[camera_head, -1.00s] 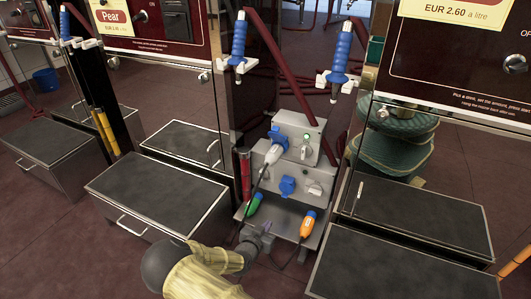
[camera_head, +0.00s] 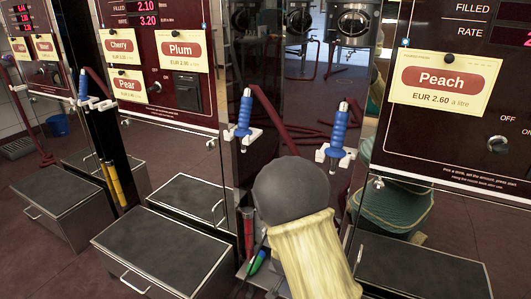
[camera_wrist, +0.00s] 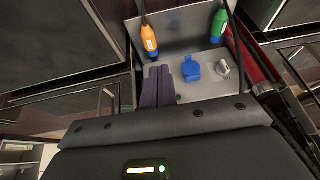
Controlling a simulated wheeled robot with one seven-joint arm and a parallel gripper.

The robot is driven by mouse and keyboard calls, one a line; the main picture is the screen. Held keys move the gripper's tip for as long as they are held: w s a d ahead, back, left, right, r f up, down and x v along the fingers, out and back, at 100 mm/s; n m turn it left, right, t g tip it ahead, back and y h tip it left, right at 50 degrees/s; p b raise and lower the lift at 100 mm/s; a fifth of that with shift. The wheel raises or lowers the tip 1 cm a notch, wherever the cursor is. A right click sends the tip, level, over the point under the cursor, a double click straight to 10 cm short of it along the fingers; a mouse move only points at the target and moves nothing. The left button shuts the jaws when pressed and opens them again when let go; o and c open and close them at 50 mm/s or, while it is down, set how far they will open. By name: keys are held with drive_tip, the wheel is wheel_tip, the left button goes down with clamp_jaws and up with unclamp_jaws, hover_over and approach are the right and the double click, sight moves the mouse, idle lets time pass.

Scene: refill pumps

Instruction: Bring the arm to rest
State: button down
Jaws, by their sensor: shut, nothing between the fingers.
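My gripper (camera_wrist: 158,86) shows in the wrist view with its two dark fingers together and nothing between them. It points towards a grey socket box (camera_wrist: 200,98) and overlaps its left part in the picture; I cannot tell the gap between them. In the head view my raised forearm, with a yellow sleeve and a dark round joint, fills the lower middle and hides my gripper and most of the socket box.
An orange plug (camera_wrist: 149,40) and a green plug (camera_wrist: 218,24) are by the box, which has a blue socket cover (camera_wrist: 193,70). Two blue-handled nozzles (camera_head: 244,112) (camera_head: 339,128) hang between the pumps. Dark-topped steps (camera_head: 165,250) stand below; open floor (camera_head: 60,270) shows at lower left.

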drive_tip(key=s+d+r+n+g+y+p, duration=0.15)
drive_tip(key=s+d+r+p, duration=0.25)
drive_tip(key=s+r, duration=0.55)
drive_tip(key=s+d+r+n+g+p, duration=0.1)
drive_tip(key=s+d+r+n+p, duration=0.25)
drive_tip(key=s+r, duration=0.65)
drive_tip(key=w+r+p, duration=0.3)
drive_tip(key=r+p, duration=3.3)
drive_tip(key=r, duration=0.3)
drive_tip(key=shift+w+r+p, duration=0.15)
drive_tip(key=shift+r+p, duration=0.15)
drive_tip(key=shift+p, duration=0.1)
drive_tip(key=shift+f, duration=0.1)
